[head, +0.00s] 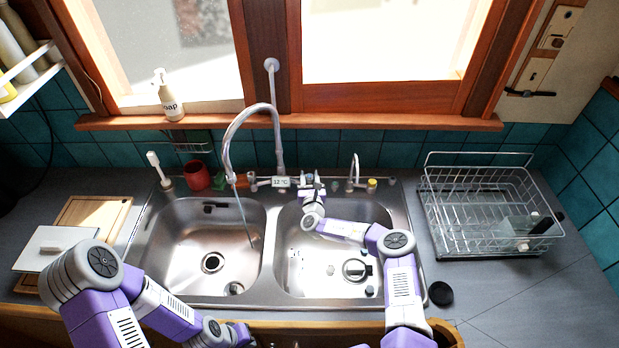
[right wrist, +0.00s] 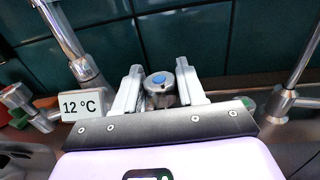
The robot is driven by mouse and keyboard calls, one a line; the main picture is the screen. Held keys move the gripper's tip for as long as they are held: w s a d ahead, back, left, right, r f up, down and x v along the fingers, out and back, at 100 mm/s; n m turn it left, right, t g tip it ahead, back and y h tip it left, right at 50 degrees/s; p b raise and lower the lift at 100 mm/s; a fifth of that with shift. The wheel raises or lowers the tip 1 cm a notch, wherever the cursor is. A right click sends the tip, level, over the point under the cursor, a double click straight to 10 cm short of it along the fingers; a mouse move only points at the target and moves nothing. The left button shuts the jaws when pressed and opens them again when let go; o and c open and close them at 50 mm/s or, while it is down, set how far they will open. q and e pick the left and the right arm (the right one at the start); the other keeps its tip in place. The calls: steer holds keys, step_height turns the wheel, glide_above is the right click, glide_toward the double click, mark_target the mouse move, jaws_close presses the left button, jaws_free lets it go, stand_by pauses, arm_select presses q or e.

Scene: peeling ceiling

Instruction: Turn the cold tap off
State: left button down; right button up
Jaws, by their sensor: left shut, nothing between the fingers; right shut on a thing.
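The cold tap knob (right wrist: 158,82) has a blue cap and stands between the fingers of my right gripper (right wrist: 160,88) in the right wrist view. My right gripper (head: 314,187) is shut on it; in the head view the hand hides most of the knob. The chrome spout (head: 236,126) arches over the left basin (head: 180,245), and a thin stream of water (head: 243,218) falls from it. A display (head: 281,182) beside the knob reads 12 °C. My left gripper (head: 243,334) is shut and empty at the bottom edge, partly cut off.
The other tap handle (right wrist: 16,96), with red on it, is left of the display. A small spout (head: 354,170) stands to the right. A wire dish rack (head: 490,205) is on the right counter. A red cup (head: 196,176) and a brush (head: 158,168) stand behind the left basin.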

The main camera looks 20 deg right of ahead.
steer(key=shift+a+r+m+h+p, duration=0.2)
steer(key=shift+m+h+p, duration=0.4)
steer(key=shift+h+p, duration=0.25)
steer(key=shift+m+g+h+p, duration=0.3)
steer(key=shift+m+g+h, duration=0.15)
steer(key=shift+h, duration=0.2)
steer(key=shift+d+f+m+g+h+b, duration=0.15)
steer(key=shift+m+g+h, duration=0.35)
steer(key=shift+h, duration=0.3)
steer(key=shift+f+m+g+h+b, duration=0.15)
steer(key=shift+m+g+h, duration=0.1)
steer(key=shift+m+h, duration=0.45)
steer(key=shift+r, duration=0.1)
steer(key=o, duration=1)
steer(key=shift+c, duration=0.2)
steer(key=v, duration=0.7)
steer(key=shift+s+p, duration=0.2)
steer(key=shift+p, duration=0.15)
